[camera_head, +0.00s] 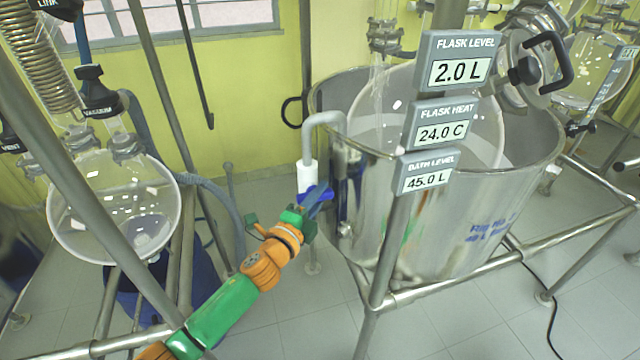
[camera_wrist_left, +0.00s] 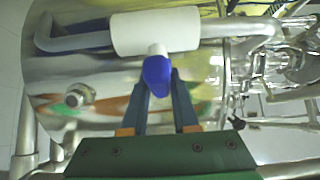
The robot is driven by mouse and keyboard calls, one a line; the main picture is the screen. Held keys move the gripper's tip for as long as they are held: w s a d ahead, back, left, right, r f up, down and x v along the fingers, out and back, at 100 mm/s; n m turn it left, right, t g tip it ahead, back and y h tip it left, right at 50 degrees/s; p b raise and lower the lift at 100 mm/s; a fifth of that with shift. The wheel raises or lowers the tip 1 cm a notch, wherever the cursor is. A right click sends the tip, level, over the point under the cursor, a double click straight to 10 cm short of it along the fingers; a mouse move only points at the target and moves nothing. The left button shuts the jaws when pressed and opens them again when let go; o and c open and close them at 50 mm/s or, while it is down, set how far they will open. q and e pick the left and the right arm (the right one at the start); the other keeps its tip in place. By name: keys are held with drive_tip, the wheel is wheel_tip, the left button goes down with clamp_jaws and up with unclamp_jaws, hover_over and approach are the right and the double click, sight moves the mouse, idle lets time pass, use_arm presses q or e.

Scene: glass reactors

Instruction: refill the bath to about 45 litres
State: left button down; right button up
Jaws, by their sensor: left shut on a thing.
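The steel bath (camera_head: 440,235) stands at the right on a tubular frame, with a round glass flask (camera_head: 470,135) inside it. The bath level display (camera_head: 428,178) reads 45.0 L. A grey bent fill pipe (camera_head: 322,119) reaches over the bath rim from a white valve body (camera_head: 306,177); this body also shows in the left wrist view (camera_wrist_left: 155,33). My left gripper (camera_head: 317,207) is at the valve, shut on its blue handle (camera_wrist_left: 157,72). The fingers partly hide the handle in the head view. Water in the bath is hard to make out. My right gripper is not in view.
Other displays read flask level 2.0 L (camera_head: 460,72) and flask heat 24.0 C (camera_head: 441,130). A second glass flask (camera_head: 115,205) hangs at the left among metal poles. Frame rails (camera_head: 480,275) run in front of the bath. A black cable lies on the floor.

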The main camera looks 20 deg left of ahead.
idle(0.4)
use_arm(q)
drive_tip(key=c, duration=0.8)
unclamp_jaws()
drive_tip(key=shift+o, duration=0.6)
drive_tip(key=shift+a, duration=0.15)
drive_tip(key=s+a, duration=0.1)
drive_tip(key=s, duration=0.6)
drive_tip(key=shift+a+b, duration=0.2)
drive_tip(key=shift+b, duration=0.2)
drive_tip(key=shift+w, duration=0.1)
